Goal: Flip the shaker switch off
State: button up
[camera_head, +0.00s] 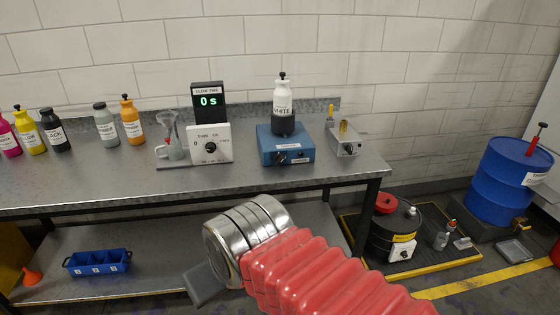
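The shaker (271,142) appears to be the blue box near the right end of the steel table. A small dark switch or knob (282,158) shows on its front face, too small to tell its position. A bottle labelled WHITE (284,108), with a black cap, stands upright on the box. My arm, in red bellows with a silver wrist, reaches in from below. A grey part of my gripper (204,286) shows at the wrist's lower left, below and well apart from the shaker. The fingertips are not clear, so I cannot tell if they are open.
A timer (208,101) reading 0 s stands left of the shaker, above a white dial box (211,144). A small grey box (344,141) stands right. Several bottles line the table's left (90,180). A black drum (391,232) sits on the floor at right.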

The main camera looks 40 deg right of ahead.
aim_at(279, 159)
jog(key=i, duration=0.85)
jog(key=u, duration=0.05)
